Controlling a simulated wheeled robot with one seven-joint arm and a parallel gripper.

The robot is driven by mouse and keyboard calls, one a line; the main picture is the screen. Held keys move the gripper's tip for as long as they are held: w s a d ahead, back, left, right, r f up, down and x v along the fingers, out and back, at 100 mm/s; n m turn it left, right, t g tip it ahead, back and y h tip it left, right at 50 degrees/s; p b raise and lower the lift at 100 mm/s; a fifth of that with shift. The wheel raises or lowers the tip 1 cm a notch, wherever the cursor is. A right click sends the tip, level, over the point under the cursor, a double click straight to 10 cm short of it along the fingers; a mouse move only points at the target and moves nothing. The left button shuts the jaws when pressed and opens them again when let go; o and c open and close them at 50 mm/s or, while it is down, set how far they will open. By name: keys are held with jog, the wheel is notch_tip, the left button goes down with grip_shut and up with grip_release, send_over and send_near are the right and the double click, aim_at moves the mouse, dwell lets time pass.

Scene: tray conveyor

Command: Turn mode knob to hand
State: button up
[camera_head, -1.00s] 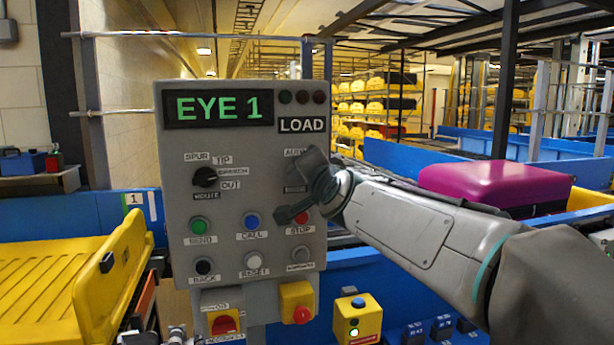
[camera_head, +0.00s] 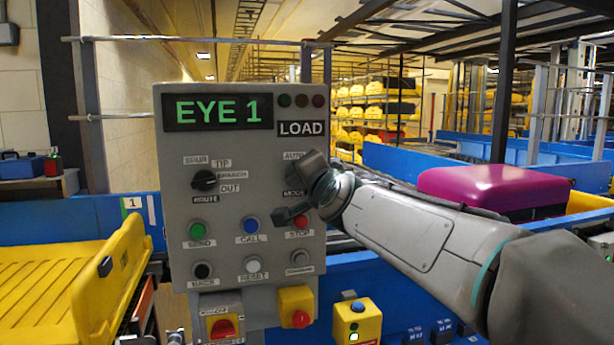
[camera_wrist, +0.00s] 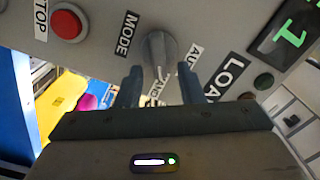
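The grey control panel (camera_head: 238,250) stands upright in front of me, its display reading EYE 1. The mode knob (camera_wrist: 158,47) is a round grey knob in the wrist view, between the MODE label (camera_wrist: 127,35) and the partly covered AUTO label (camera_wrist: 194,57). In the head view my gripper hides it. My gripper (camera_head: 292,188) is at the panel's right side. In the wrist view my gripper (camera_wrist: 160,76) is open, its two fingers apart on either side of the knob's lower part. Contact cannot be told. Another label between the fingers is partly hidden.
The black route knob (camera_head: 205,180) is left on the panel. The red STOP button (camera_head: 300,221) is just below my gripper, beside the blue CALL button (camera_head: 250,223). A yellow tray (camera_head: 75,285) is at the left. A magenta case (camera_head: 495,186) lies right, behind my arm.

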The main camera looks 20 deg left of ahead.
jog(key=b+v, duration=0.5)
jog(key=v, duration=0.9)
jog(key=shift+a, duration=0.15)
jog(key=s+d+f+n+g+h+p, duration=0.1)
jog(key=d+f+n+g+h+p, duration=0.15)
jog(key=d+f, duration=0.6)
jog(key=s+d+f+n+g+h+p, duration=0.15)
jog(key=d+f+g+h, duration=0.35)
jog(key=f, duration=0.7)
jog(key=s+d+f+n+g+h+p, duration=0.1)
jog(key=s+d+f+g, duration=0.4)
jog(key=s+d+f, duration=0.7)
jog(key=shift+s+f+n+h+p, duration=0.3)
jog(key=shift+s+f+h+p, duration=0.2)
jog(key=shift+p, duration=0.5)
jog(key=shift+r, duration=0.1)
